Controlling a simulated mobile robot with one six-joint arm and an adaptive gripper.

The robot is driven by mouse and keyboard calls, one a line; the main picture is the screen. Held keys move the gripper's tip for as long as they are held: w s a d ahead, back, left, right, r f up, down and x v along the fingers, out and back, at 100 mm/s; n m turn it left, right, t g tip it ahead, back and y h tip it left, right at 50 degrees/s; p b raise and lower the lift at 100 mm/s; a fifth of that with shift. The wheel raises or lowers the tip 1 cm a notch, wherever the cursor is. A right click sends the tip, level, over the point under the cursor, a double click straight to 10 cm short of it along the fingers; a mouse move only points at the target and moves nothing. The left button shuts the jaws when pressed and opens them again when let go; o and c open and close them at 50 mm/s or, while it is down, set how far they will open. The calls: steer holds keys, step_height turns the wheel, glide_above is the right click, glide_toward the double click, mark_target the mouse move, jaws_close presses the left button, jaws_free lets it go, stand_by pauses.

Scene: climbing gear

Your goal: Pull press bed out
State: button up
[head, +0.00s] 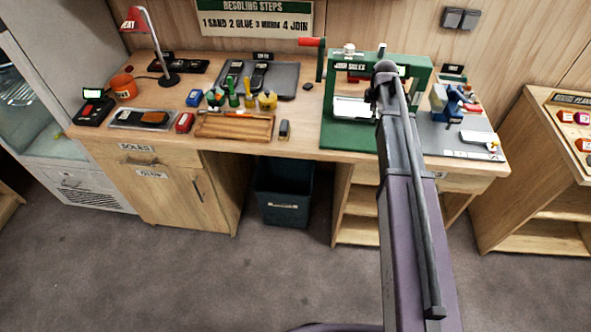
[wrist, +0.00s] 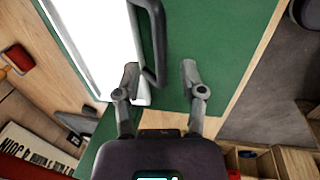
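The green press (head: 340,137), labelled "JOIN SOLES", stands on the bench right of centre in the head view. Its press bed (head: 352,108) is a white plate low in the frame; it also shows at upper left in the wrist view (wrist: 88,40). A dark bar handle (wrist: 160,40) runs along the bed's edge. My gripper (wrist: 159,70) is open, its two fingertips apart with the handle's near end between them. I cannot tell whether either finger touches it. In the head view my arm hides the gripper and the handle.
A red-handled crank (head: 312,42) stands at the press's left. A blue vise (head: 450,99) on a grey board is to its right. A wooden tray (head: 235,126), brushes and glue pots sit to the left. The floor (head: 150,270) in front of the bench is clear.

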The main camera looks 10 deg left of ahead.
steer(key=shift+s+r+p, duration=1.15)
steer(key=shift+r+p, duration=4.55)
steer(key=shift+r, duration=0.35)
steer(key=s+f+m+g+b, duration=0.1)
steer(key=s+f+m+b, duration=0.2)
steer(key=s+m, duration=0.6)
steer(key=s+f+m+g+b, duration=0.1)
steer(key=s+f+m+b, duration=0.2)
steer(key=s+m, duration=0.5)
steer(key=s, duration=0.9)
steer(key=shift+s+d+f+m, duration=0.15)
steer(key=shift+s+f+m, duration=0.1)
steer(key=shift+m, duration=0.15)
